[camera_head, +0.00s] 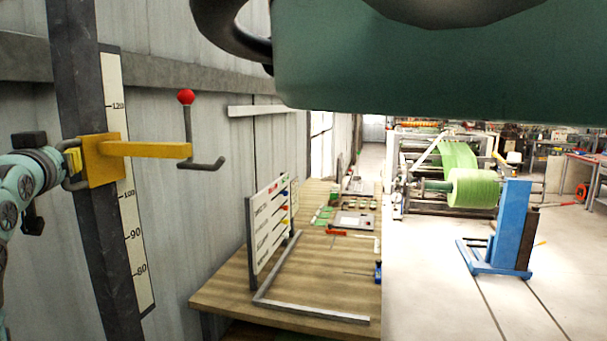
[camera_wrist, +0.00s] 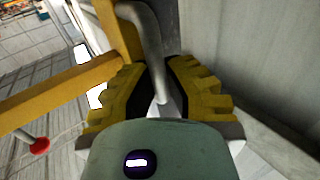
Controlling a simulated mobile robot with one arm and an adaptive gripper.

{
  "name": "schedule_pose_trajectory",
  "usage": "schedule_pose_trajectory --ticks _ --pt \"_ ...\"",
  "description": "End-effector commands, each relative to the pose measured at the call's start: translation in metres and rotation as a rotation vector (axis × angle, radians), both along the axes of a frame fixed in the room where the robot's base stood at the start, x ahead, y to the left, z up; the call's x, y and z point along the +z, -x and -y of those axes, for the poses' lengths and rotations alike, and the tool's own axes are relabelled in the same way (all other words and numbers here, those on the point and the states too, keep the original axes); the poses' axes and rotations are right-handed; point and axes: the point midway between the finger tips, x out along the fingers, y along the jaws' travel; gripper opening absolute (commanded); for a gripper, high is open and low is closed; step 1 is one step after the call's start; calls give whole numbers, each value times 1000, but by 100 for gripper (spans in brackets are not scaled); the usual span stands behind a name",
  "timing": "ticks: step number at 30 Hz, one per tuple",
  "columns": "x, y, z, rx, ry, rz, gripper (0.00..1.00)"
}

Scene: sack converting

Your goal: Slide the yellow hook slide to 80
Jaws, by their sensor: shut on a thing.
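The yellow hook slide (camera_head: 101,163) sits on a dark upright post (camera_head: 88,90). Its yellow arm points right and carries a grey hook with a red ball (camera_head: 186,97) on top. The white scale (camera_head: 139,250) behind the post shows 120, 100, 90 and 80; the slide stands between 120 and 100, covering the marks there. My gripper (camera_head: 72,162) is at the slide's left side, shut on its grey bent handle. In the wrist view the handle (camera_wrist: 150,38) runs between the yellow jaws (camera_wrist: 164,88), and the slide's yellow arm (camera_wrist: 55,95) extends left.
Below the slide, the post and scale down to 80 look clear. A wooden table (camera_head: 225,290) with a board (camera_head: 268,228) stands right of the post. A grey corrugated wall (camera_head: 165,60) is behind. A blue stand (camera_head: 510,230) and green roll (camera_head: 473,188) are far right.

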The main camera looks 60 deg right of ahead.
Motion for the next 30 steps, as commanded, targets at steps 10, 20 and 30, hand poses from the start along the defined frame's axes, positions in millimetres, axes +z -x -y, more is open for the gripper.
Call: schedule_pose_trajectory --ticks 10,20,30 --pt "-71 -1 1 -2 -5 -17 0" --pt "-165 -2 0 0 -5 -16 0" --pt "-258 -2 0 0 -6 -18 0"
